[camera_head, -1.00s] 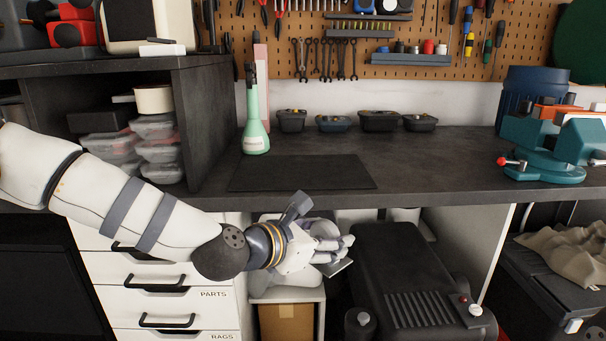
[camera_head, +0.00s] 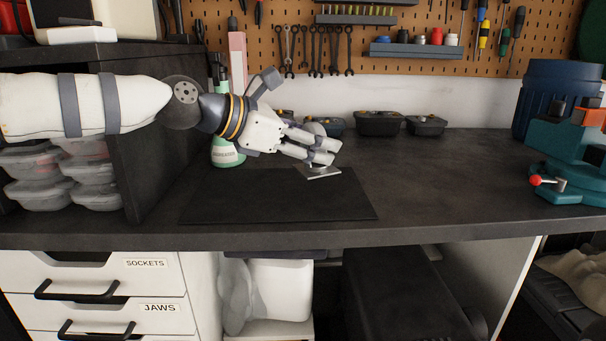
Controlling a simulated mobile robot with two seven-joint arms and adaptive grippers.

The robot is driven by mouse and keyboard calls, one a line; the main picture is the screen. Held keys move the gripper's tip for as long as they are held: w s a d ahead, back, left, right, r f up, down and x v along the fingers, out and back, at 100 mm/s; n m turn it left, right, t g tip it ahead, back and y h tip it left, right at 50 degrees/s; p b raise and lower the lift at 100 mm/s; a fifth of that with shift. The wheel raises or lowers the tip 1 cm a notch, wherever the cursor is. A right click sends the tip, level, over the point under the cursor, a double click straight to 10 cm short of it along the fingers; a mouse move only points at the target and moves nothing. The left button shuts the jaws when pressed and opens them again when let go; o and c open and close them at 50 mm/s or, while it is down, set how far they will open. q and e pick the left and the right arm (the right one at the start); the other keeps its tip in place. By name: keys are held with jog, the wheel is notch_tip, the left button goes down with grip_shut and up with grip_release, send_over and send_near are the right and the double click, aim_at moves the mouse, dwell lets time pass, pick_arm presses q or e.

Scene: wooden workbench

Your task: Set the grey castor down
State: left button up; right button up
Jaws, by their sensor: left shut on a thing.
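My left gripper (camera_head: 322,152) reaches in from the left over the workbench top. It is shut on the grey castor. The castor's flat metal plate (camera_head: 322,173) shows below the fingertips, and part of its round grey wheel shows behind the fingers; the rest is hidden by the fingers. The castor is over the far right part of the dark mat (camera_head: 250,205). I cannot tell whether the plate touches the surface. My right gripper is not in view.
A green degreaser bottle (camera_head: 226,155) stands behind the mat, partly covered by my left gripper. Small dark bins (camera_head: 378,124) line the wall. A teal vise (camera_head: 570,165) is at the right. The bench between mat and vise is clear.

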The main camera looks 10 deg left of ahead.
aim_at(305, 168)
pick_arm(q)
notch_tip(305, 168, down, 5)
jog(key=shift+s+f, duration=0.1)
jog(key=shift+s, duration=0.05)
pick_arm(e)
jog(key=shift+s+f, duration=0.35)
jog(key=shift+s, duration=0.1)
pick_arm(q)
jog(key=o, duration=1.3)
jog(key=shift+o, duration=0.2)
